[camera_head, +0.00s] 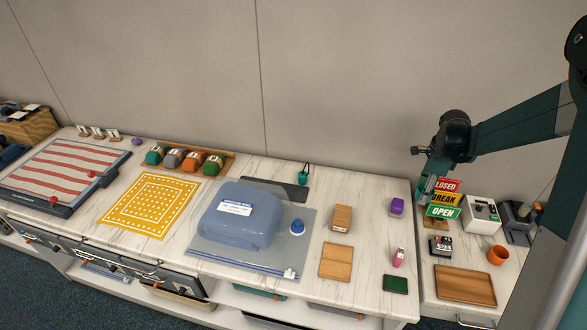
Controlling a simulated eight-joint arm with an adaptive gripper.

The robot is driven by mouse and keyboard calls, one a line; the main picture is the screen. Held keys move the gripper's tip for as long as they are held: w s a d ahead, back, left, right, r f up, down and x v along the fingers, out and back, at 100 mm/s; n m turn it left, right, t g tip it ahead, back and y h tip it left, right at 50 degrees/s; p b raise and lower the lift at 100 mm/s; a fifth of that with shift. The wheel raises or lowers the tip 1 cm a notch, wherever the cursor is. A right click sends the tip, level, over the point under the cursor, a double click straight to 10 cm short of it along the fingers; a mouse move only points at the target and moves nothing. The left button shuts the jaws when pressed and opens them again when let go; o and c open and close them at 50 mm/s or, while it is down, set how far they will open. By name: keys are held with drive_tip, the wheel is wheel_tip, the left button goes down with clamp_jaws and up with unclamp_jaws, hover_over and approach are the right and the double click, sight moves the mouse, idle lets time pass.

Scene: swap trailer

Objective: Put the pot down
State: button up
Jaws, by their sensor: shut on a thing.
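A small orange pot (497,255) stands upright on the right-hand counter, in front of a white box. My gripper (424,188) points down at the left edge of a sign with red, yellow and green plates (444,199). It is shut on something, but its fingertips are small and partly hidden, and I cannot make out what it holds. The orange pot is to the right of and below my gripper in the picture, apart from it.
A wooden tray (465,284) lies in front of the pot. A white box (482,213) and a dark device (520,222) stand behind it. A small dark device (440,246) is to its left. The long counter (365,240) has bare patches.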

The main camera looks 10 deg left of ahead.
wheel_tip(320, 180, up, 4)
drive_tip(key=p, duration=0.3)
hover_over(365, 195)
drive_tip(key=shift+a+f, duration=0.1)
drive_tip(key=shift+f, duration=0.1)
drive_tip(key=shift+w+f, duration=0.1)
drive_tip(key=shift+f, duration=3)
drive_tip(key=shift+f, duration=0.1)
drive_tip(key=shift+f+b, duration=0.35)
drive_tip(key=shift+f, duration=1.45)
drive_tip(key=shift+f, duration=0.15)
drive_tip(key=o, duration=0.9)
drive_tip(key=shift+c, duration=0.2)
drive_tip(key=shift+o, duration=0.2)
